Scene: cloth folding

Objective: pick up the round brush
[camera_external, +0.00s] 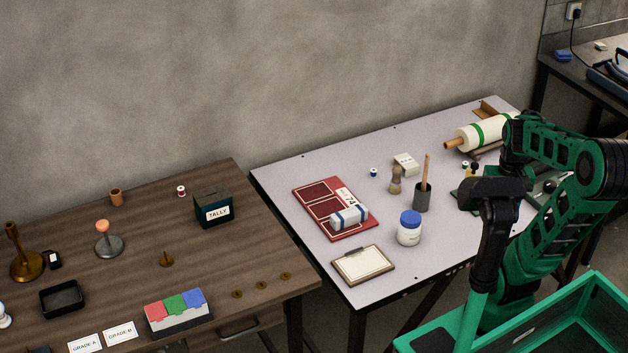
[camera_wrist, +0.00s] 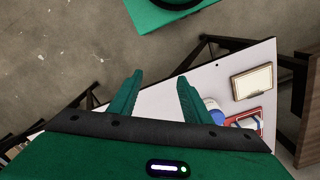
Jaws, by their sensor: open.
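A small brush (camera_external: 396,181), which looks like the round brush, stands upright on the pale table (camera_external: 290,190) in the external view. It has a pale brownish tuft and a narrow waist. Just right of it stands a dark grey cup (camera_external: 422,198) with a wooden stick rising from it. My gripper (camera_wrist: 160,98) shows in the wrist view with its two green fingers apart and nothing between them. In the external view my arm is folded at the right, to the right of the brush; the fingers cannot be made out clearly there. I cannot make out the brush in the wrist view.
A blue-lidded jar (camera_external: 409,229), a clipboard (camera_external: 363,264), a red board (camera_external: 325,210) with a white-and-blue roll, a small white box (camera_external: 406,163) and a blue spool (camera_external: 374,172) surround the brush. A brown table (camera_external: 215,280) stands left.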

